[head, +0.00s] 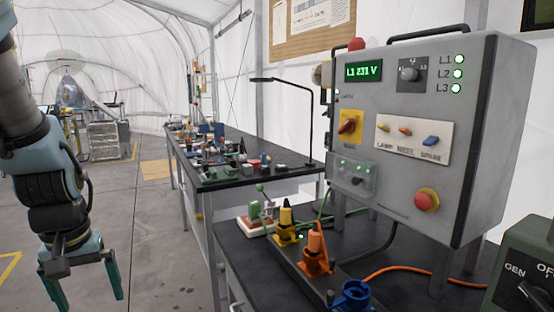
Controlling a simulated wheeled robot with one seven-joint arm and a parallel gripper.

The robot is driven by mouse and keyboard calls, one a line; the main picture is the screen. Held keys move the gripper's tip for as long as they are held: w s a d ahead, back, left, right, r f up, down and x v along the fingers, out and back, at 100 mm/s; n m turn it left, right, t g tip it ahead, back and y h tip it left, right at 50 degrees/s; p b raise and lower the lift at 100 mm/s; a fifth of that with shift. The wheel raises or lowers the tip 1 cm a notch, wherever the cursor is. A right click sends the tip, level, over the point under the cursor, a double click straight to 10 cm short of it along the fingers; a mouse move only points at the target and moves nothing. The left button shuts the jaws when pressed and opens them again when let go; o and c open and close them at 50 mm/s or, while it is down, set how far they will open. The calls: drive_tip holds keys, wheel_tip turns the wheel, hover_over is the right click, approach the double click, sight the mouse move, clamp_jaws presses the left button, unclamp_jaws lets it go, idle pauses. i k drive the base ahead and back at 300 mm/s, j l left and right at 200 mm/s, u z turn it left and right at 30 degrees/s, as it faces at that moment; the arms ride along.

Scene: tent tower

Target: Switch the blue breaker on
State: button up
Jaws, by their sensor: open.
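The blue breaker (430,141) is the rightmost of three small levers on a cream plate (412,134) on the front of the grey control box (480,120). A yellow lever (383,127) and an orange lever (404,131) sit to its left. Small labels run below them. I cannot tell whether the blue lever is on or off. My gripper (84,288) hangs at the lower left, pointing down, with its teal fingers apart and nothing between them. It is far from the box, over the floor left of the benches.
A red-yellow rotary switch (348,127) and a red mushroom button (427,199) flank the plate. Orange and yellow connectors (316,250) stand on the black bench below. A lamp (310,120) rises from the cluttered farther bench. The floor at left is clear.

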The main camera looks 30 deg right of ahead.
sight(429, 141)
drive_tip(key=k+z, duration=0.15)
drive_tip(key=z, duration=0.3)
drive_tip(key=k+l+z, duration=0.1)
drive_tip(key=z, duration=0.3)
drive_tip(key=k+l+z, duration=0.1)
drive_tip(key=z, duration=0.35)
drive_tip(key=l, duration=0.1)
